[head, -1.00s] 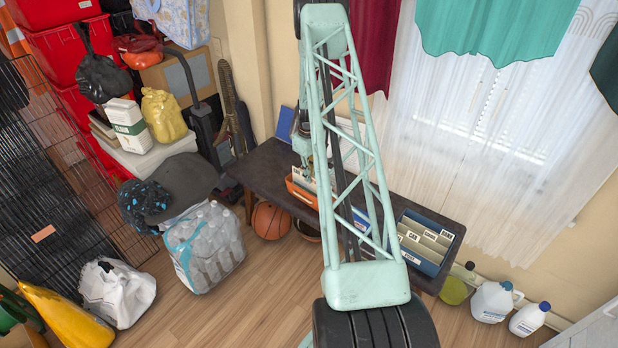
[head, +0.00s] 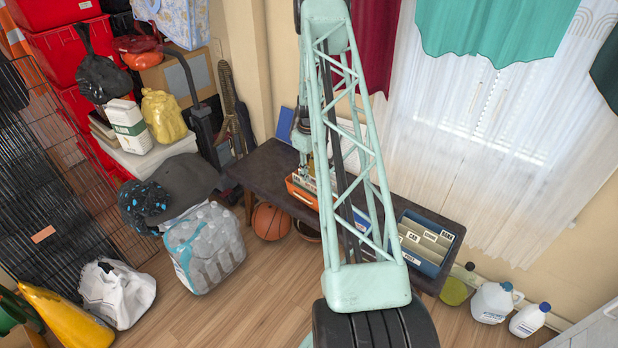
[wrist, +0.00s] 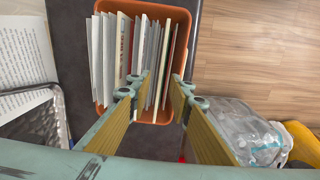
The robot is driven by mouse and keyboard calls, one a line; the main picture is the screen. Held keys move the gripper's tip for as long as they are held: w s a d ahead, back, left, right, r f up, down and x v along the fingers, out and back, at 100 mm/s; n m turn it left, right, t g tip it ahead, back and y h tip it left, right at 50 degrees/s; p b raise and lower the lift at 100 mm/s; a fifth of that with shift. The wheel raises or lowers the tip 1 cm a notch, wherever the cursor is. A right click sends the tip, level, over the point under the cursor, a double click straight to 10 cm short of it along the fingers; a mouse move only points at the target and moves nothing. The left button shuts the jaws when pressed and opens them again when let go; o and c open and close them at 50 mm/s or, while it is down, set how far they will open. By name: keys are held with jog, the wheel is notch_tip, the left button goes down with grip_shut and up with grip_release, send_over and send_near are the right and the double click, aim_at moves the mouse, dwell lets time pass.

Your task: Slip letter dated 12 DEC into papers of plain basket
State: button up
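An orange basket (wrist: 179,20) full of upright papers (wrist: 122,55) stands on the dark table (wrist: 72,25). The orange basket also shows in the head view (head: 296,192), partly behind my arm. My gripper (wrist: 159,80) is above the basket's near part in the wrist view, its yellow-padded fingers apart on either side of some sheets. I cannot tell whether the fingertips are among the sheets or above them. I see no sheet clamped. No 12 DEC date is readable, so I cannot pick out the letter.
A blue file box (head: 432,262) with labelled folders stands at the table's right end. A basketball (head: 271,221) and bagged bottles (head: 205,245) are on the floor.

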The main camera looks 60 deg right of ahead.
notch_tip(320, 180, up, 10)
dwell(0.6)
dwell(0.8)
dwell(0.3)
